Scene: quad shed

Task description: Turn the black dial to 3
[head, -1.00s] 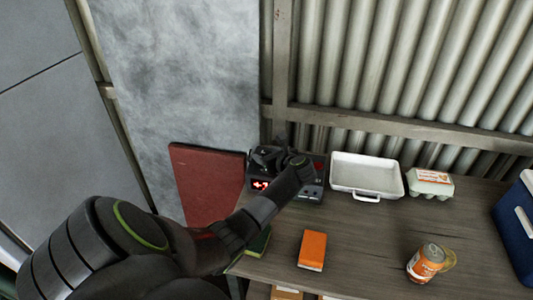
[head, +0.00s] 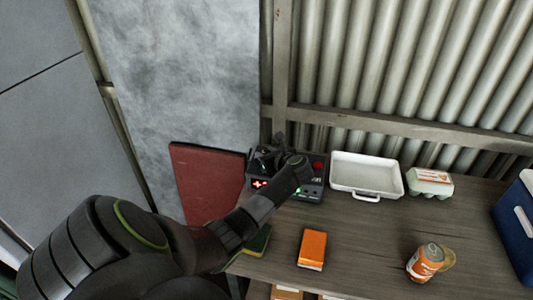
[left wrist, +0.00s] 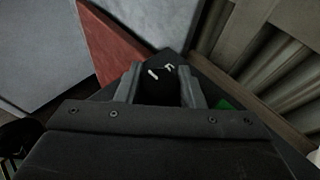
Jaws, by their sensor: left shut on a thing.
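The black dial (left wrist: 158,90) sits between the two fingers of my left gripper (left wrist: 160,86) in the left wrist view. A white pointer line shows on the dial, and a white numeral just beyond it, tilted in the view and hard to read. In the head view my left gripper (head: 266,158) is over the left part of a dark control box (head: 312,182) and is shut on the dial. The dial is mostly hidden there by the gripper and wrist. A small red display glows at the box's front left, too small to read. My right gripper is out of view.
A white tray (head: 384,190) stands right of the box, with an egg carton (head: 430,181) beyond. An orange block (head: 312,249), a can (head: 424,263) and a blue cooler (head: 520,225) are on the wooden bench. A red board (head: 205,182) leans at left.

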